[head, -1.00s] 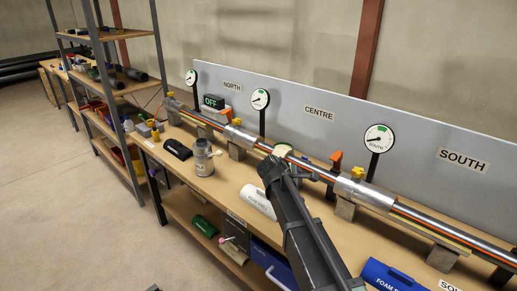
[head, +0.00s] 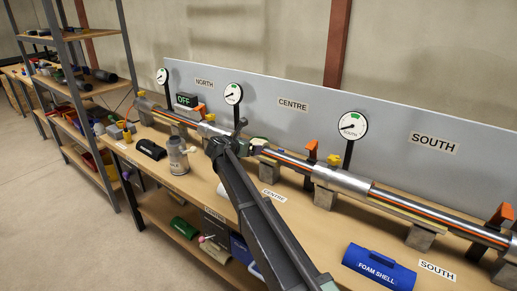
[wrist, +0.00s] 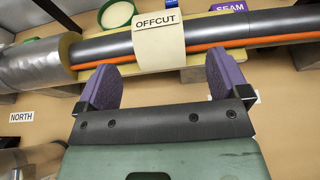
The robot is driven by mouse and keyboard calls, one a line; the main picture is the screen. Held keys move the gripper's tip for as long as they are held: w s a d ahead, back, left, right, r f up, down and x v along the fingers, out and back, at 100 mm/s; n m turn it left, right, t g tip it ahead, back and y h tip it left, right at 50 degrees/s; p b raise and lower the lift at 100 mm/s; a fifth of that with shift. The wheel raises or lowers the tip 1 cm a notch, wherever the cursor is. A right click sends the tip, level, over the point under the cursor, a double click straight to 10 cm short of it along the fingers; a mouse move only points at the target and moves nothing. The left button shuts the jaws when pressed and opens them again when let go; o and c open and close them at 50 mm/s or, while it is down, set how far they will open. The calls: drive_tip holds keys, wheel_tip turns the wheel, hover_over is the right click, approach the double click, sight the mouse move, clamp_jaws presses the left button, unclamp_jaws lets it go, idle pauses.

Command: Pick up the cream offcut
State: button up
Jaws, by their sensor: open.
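Nothing is between the fingers. In the head view my arm reaches to the pipe line near the middle gauge, and I cannot make out the offcut there.
An orange line (wrist: 205,47) and a yellow strip run along the pipe. A silver sleeve (wrist: 36,64) is at left and a purple SEAM tag (wrist: 228,7) at right. A grey canister (head: 177,157) and a blue foam shell (head: 379,266) stand on the bench (head: 300,215).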

drive_tip(key=x, duration=0.2)
drive_tip(key=b+x, duration=0.1)
drive_tip(key=x, duration=0.1)
drive_tip(key=shift+a+f, duration=0.1)
drive_tip(key=shift+f, duration=0.2)
drive_tip(key=shift+r, duration=0.1)
drive_tip(key=shift+c, duration=0.2)
drive_tip(key=c, duration=0.9)
drive_tip(key=shift+c, duration=0.2)
wheel_tip(320, 180, up, 20)
drive_tip(key=p, duration=2)
